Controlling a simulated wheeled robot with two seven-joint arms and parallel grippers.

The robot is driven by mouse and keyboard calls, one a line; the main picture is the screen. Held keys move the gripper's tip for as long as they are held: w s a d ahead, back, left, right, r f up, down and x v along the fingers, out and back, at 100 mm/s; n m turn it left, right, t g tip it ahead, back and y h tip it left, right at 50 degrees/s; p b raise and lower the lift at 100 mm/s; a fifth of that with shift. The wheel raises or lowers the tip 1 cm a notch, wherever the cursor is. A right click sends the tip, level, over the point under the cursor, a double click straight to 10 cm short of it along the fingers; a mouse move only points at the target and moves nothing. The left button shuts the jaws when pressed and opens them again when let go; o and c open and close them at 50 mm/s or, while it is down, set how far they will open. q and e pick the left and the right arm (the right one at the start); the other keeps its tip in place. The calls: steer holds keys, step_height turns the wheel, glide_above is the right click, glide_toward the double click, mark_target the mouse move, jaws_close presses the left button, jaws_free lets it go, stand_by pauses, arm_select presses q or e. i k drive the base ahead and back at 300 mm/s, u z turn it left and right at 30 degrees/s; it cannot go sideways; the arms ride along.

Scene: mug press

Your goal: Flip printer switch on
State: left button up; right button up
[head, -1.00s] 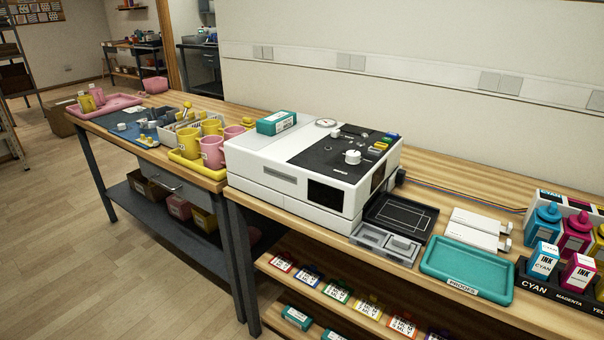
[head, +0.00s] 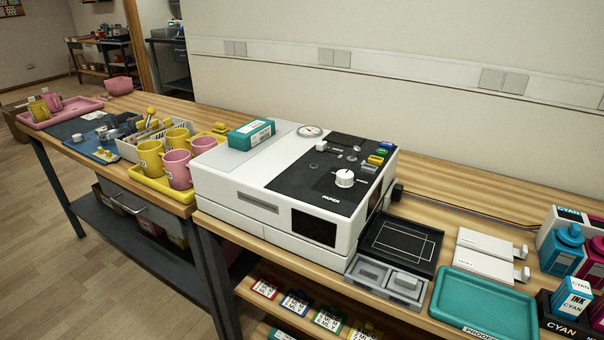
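The printer (head: 290,185) is a white box-shaped machine on the wooden bench. Its black top panel (head: 325,165) carries a white round knob (head: 345,178), small knobs and levers, and a row of blue, yellow and green buttons (head: 377,159). A small white block (head: 321,146), possibly a switch, sits at the panel's back left; I cannot tell whether it is on or off. A round gauge (head: 309,131) is at the back of the top. A dark window (head: 314,227) is in the front face. Neither of my grippers is in view.
A teal box (head: 251,135) lies on the printer's top left. Yellow and pink mugs (head: 177,168) stand on a yellow tray to the left. A black tray (head: 400,243), a grey bin (head: 386,281), a teal tray (head: 484,303) and ink bottles (head: 563,249) are to the right.

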mark_target(356, 149)
steer(key=k, duration=0.5)
steer(key=u, duration=0.6)
steer(key=i, duration=1.1)
steer(key=z, duration=0.75)
